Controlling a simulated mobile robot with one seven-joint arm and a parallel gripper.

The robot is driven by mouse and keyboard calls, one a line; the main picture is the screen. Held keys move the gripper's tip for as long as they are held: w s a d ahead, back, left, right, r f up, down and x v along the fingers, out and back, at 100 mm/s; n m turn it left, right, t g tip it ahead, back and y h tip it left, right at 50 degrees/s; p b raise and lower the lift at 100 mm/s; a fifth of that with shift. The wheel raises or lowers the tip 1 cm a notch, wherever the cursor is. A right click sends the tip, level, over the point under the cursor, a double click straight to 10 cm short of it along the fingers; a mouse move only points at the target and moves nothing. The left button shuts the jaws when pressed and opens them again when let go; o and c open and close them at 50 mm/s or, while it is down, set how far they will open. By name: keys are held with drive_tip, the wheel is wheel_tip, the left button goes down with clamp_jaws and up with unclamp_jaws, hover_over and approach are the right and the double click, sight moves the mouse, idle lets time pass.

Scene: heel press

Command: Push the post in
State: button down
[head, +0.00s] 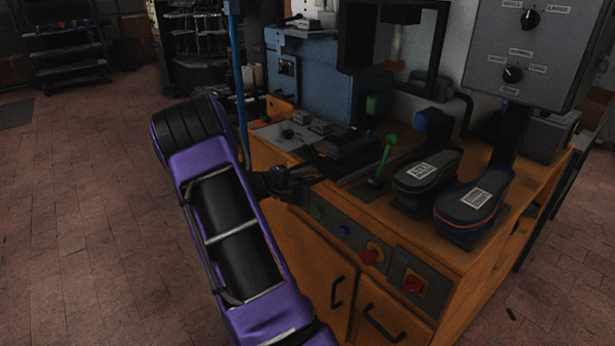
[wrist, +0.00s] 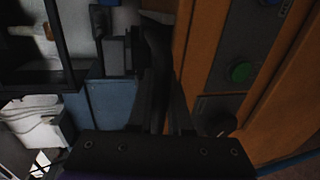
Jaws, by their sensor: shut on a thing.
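My gripper (head: 292,178) reaches the left front edge of the orange workbench, and its fingers also show in the wrist view (wrist: 160,108). The fingers are shut on a dark bar (wrist: 156,50), which seems to be the post. The bar runs away between the fingers toward dark machine parts on the bench top. In the head view the held part is small and dark, and the gripper hides much of it. I cannot tell how far in the post sits.
The orange workbench (head: 322,262) carries a green lever (head: 383,160) and two dark shoe forms (head: 428,172) (head: 472,205). Its front panel has a red knob (head: 413,284) and a green button (wrist: 242,71). A blue machine (head: 310,75) stands behind. The brick floor on the left is clear.

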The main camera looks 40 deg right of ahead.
sight(348, 159)
drive_tip(key=shift+d+r+p, duration=0.15)
drive_tip(key=shift+d+p, duration=0.15)
drive_tip(key=r+p+x, duration=0.1)
drive_tip(key=x, duration=0.4)
drive_tip(key=r+p+x, duration=0.1)
drive_tip(key=p+x, duration=0.1)
drive_tip(key=x, duration=0.3)
drive_tip(key=r+p+x, duration=0.1)
drive_tip(key=x, duration=0.4)
drive_tip(key=shift+s+d+f+p, duration=0.1)
drive_tip(key=shift+s+d+p, duration=0.1)
drive_tip(key=shift+d+p, duration=0.25)
drive_tip(key=shift+d, duration=0.1)
drive_tip(key=c, duration=0.8)
unclamp_jaws()
drive_tip(key=shift+d, duration=0.1)
drive_tip(key=shift+c, duration=0.2)
drive_tip(key=shift+a+f, duration=0.2)
